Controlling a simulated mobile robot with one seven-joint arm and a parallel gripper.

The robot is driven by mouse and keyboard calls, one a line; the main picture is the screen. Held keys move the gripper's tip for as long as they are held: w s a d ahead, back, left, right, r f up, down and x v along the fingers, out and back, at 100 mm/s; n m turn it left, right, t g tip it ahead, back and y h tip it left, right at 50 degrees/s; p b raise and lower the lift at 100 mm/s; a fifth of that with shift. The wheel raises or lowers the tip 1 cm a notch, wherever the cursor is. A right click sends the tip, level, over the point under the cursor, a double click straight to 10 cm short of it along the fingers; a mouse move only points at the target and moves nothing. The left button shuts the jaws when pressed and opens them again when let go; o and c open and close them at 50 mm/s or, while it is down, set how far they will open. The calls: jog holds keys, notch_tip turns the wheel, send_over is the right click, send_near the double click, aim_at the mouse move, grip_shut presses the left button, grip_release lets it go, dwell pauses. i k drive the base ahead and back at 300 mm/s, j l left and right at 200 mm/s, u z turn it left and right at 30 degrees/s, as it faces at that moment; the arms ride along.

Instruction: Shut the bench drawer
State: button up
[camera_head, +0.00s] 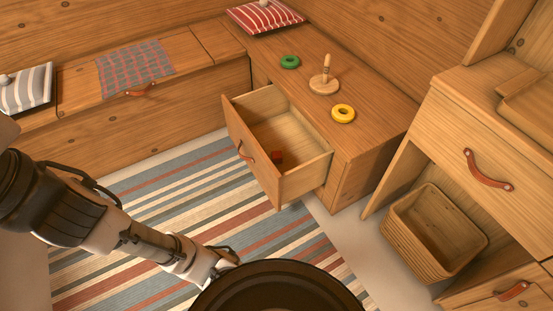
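The bench drawer (252,158) stands pulled out of the wooden bench (335,150), with its front facing left and a leather pull (244,151) on it. A small red block-like thing (277,156) lies inside the drawer. My arm reaches in from the left, low over the rug. My gripper (226,262) is at the arm's end, below and left of the drawer and apart from it. Its fingers are too small and partly hidden to tell open from shut.
A green ring (289,62), a wooden peg stand (324,84) and a yellow ring (343,113) sit on the bench top. A wicker basket (433,236) stands under the desk (480,150) at right. The striped rug (170,205) is clear left of the drawer.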

aim_at(262, 122)
jog(key=i+l+u, duration=0.1)
jog(key=i+u, duration=0.3)
jog(key=i, duration=0.6)
